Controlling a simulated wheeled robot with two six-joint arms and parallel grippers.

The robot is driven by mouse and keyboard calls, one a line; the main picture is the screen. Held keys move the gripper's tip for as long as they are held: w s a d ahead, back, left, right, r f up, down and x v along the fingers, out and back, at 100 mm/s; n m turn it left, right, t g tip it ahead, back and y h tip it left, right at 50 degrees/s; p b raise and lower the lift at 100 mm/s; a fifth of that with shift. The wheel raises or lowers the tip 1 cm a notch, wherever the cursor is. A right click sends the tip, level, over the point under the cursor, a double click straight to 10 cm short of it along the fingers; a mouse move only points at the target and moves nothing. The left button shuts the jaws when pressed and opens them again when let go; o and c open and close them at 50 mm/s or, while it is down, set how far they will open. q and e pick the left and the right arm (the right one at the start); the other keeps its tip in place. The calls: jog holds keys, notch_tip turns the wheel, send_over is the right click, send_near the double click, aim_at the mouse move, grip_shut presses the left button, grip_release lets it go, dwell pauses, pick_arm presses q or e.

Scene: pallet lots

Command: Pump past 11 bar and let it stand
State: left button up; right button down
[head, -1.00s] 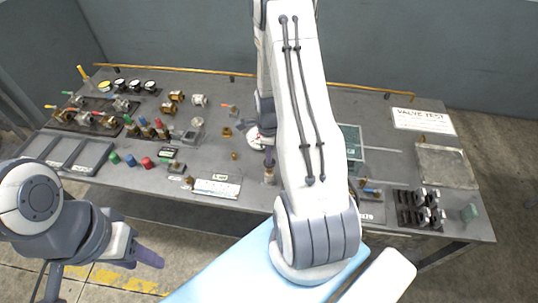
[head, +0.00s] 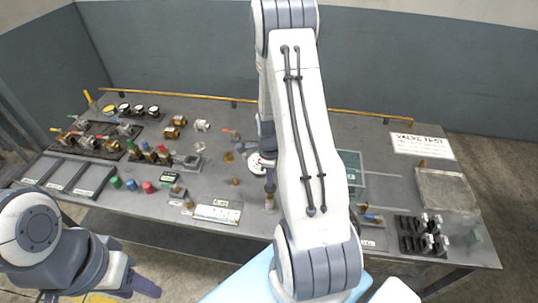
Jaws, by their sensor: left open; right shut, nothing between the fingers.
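A round white dial gauge (head: 255,163) with a red mark stands mid-bench, partly hidden by my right arm; its reading is too small to make out. My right gripper (head: 270,183) is shut and empty, pointing down just above a short upright post (head: 270,201) near the front edge. I cannot tell whether it touches the post, or whether the post belongs to the pump. My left gripper (head: 138,285) is open and empty at the lower left, in front of the bench and away from everything on it.
A clear box (head: 350,168), a VALVE TEST sign (head: 420,145), a grey plate (head: 445,190) and a black rack (head: 422,235) are at right.

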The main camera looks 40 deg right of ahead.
notch_tip(320, 180, up, 9)
jog(key=b, duration=0.2)
jog(key=shift+w+r, duration=0.15)
jog(key=shift+r, duration=0.05)
jog(key=shift+d, duration=0.1)
dwell(0.5)
jog(key=r+b, duration=0.1)
jog(key=b, duration=0.6)
jog(key=r+b, duration=0.2)
jog(key=b, duration=0.6)
jog(key=shift+s+a+r, duration=0.15)
jog(key=shift+s+a, duration=0.05)
jog(key=shift+s, duration=0.15)
